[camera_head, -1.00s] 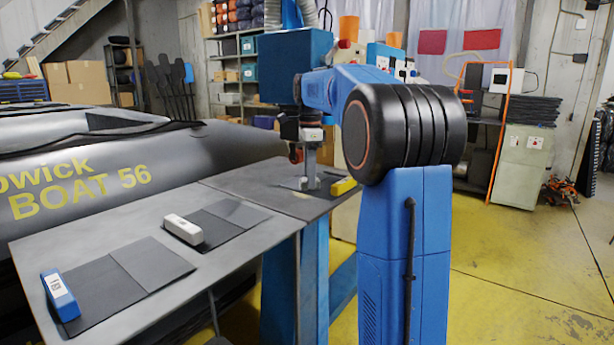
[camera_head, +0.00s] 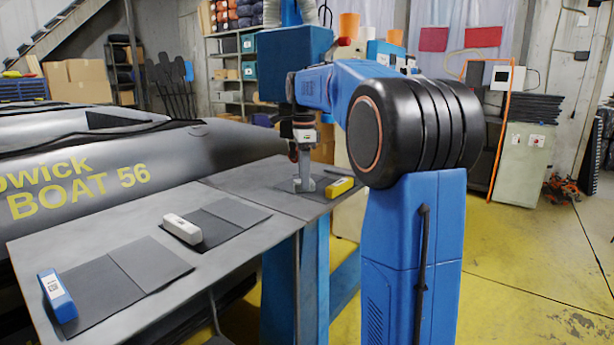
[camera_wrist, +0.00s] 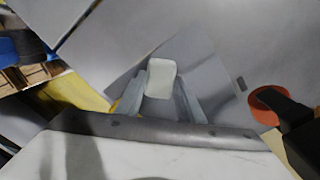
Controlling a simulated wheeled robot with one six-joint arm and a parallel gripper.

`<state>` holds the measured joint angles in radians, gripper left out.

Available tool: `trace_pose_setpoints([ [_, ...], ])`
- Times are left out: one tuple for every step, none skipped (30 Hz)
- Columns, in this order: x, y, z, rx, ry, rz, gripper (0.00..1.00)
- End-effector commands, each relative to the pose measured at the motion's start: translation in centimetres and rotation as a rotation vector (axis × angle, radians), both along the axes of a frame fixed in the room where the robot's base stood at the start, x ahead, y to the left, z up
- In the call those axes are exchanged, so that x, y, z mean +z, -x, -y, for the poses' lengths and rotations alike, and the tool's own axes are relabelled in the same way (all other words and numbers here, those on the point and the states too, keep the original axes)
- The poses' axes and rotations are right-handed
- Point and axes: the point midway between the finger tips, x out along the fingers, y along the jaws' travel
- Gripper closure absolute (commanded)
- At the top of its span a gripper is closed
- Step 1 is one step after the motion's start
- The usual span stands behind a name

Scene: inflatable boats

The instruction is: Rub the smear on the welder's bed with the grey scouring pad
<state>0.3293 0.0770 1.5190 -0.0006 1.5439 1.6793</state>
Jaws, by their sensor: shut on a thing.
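My gripper (camera_wrist: 164,95) points down over the welder's bed (camera_head: 250,178), a flat grey plate. Its grey fingers are shut on a small pale grey block (camera_wrist: 162,78), which looks like the scouring pad. The block is at or just above a darker grey square (camera_wrist: 192,62) on the bed; I cannot tell whether it touches. A small dark mark (camera_wrist: 240,84) lies to the right of the fingers; I cannot tell whether it is the smear. In the head view the gripper (camera_head: 304,182) reaches the bed near its right end, and the pad is too small to make out.
A yellow block (camera_head: 340,187) lies just right of the gripper. An orange disc on a black arm (camera_wrist: 268,104) stands close by on the right in the wrist view. A white block (camera_head: 182,229) and a blue-and-white block (camera_head: 57,296) lie on dark sheets at the left.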

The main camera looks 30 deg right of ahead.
Motion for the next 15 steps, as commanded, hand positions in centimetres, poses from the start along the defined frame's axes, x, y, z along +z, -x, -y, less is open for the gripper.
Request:
trace_pose_setpoints([
  [-0.4, 0.1, -0.4, 0.002, -0.005, -0.008, 0.90],
  [-0.4, 0.2, -0.6, 0.002, -0.005, -0.008, 0.90],
  [-0.4, 0.3, -0.8, 0.002, -0.005, -0.008, 0.90],
  [-0.4, 0.4, -1.0, 0.002, -0.005, -0.008, 0.90],
  [-0.3, 0.4, -1.3, 0.002, -0.005, -0.008, 0.90],
  [-0.3, 0.5, -1.5, 0.002, -0.005, -0.008, 0.90],
  [-0.3, 0.6, -1.7, 0.002, -0.005, -0.008, 0.90],
  [-0.3, 0.7, -2.0, 0.003, -0.005, -0.008, 0.90],
  [-0.2, 0.8, -2.2, 0.003, -0.005, -0.008, 0.90],
  [-0.2, 0.8, -2.4, 0.003, -0.004, -0.007, 0.90],
  [-0.2, 0.9, -2.6, 0.003, -0.004, -0.007, 0.90],
  [-0.2, 1.0, -2.9, 0.003, -0.004, -0.007, 0.90],
  [-0.2, 1.1, -3.1, 0.003, -0.004, -0.007, 0.90],
  [-0.2, 1.2, -3.2, 0.002, -0.004, -0.007, 0.90],
  [-0.2, 1.2, -3.3, 0.002, -0.004, -0.007, 0.90],
])
